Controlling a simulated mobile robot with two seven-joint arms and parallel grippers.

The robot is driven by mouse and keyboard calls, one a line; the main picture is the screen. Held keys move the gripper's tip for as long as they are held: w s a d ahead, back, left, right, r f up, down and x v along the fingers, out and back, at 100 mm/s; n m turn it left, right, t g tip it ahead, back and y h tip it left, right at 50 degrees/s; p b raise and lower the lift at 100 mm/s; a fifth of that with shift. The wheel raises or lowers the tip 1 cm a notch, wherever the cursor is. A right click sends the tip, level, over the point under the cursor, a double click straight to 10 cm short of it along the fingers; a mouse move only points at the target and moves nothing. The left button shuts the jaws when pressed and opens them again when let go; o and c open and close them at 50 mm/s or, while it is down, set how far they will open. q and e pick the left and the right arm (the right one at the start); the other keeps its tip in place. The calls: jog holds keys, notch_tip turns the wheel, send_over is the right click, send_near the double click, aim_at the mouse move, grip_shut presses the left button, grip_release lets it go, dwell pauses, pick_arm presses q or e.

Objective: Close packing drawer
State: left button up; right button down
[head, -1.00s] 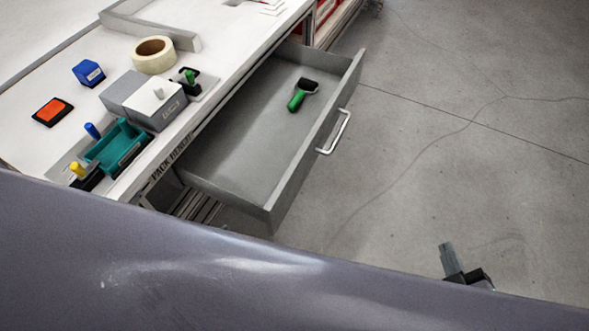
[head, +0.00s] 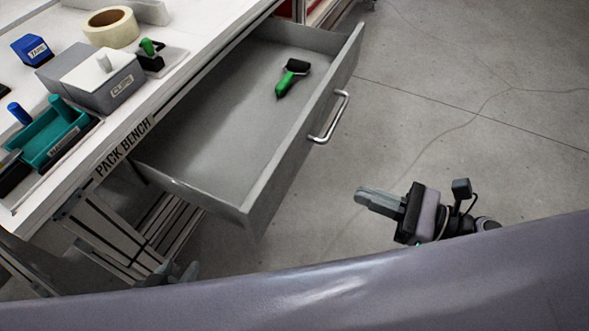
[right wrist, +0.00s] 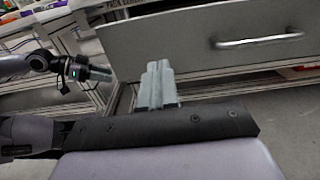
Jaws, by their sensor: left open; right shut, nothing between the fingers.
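The grey packing drawer (head: 205,185) stands pulled out from the pack bench, with a bar handle (head: 328,117) on its front. A green-handled roller (head: 287,80) lies inside. My right gripper (head: 361,196) is shut and empty, over the floor in front of the drawer, apart from the handle. In the right wrist view its closed fingers (right wrist: 158,84) point toward the drawer front (right wrist: 210,62), with the handle (right wrist: 257,41) up to the right. My left gripper (head: 180,273) is partly hidden at the lower left, below the bench; it also shows in the right wrist view (right wrist: 106,73), open.
The pack bench (head: 125,150) holds a grey clips box (head: 112,88), a teal tray (head: 45,140), a tape roll (head: 111,27) and a blue block (head: 32,50). The floor (head: 470,130) right of the drawer is clear.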

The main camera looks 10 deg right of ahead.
aim_at(285, 166)
jog(key=p+x, duration=0.1)
jog(key=x, duration=1.1)
jog(key=shift+d+r, duration=0.1)
pick_arm(q)
jog(key=shift+r+p, duration=0.3)
jog(key=shift+r, duration=0.55)
pick_arm(e)
jog(key=shift+w+a, duration=0.35)
jog(key=shift+a, duration=0.2)
pick_arm(q)
jog(key=shift+d, duration=0.1)
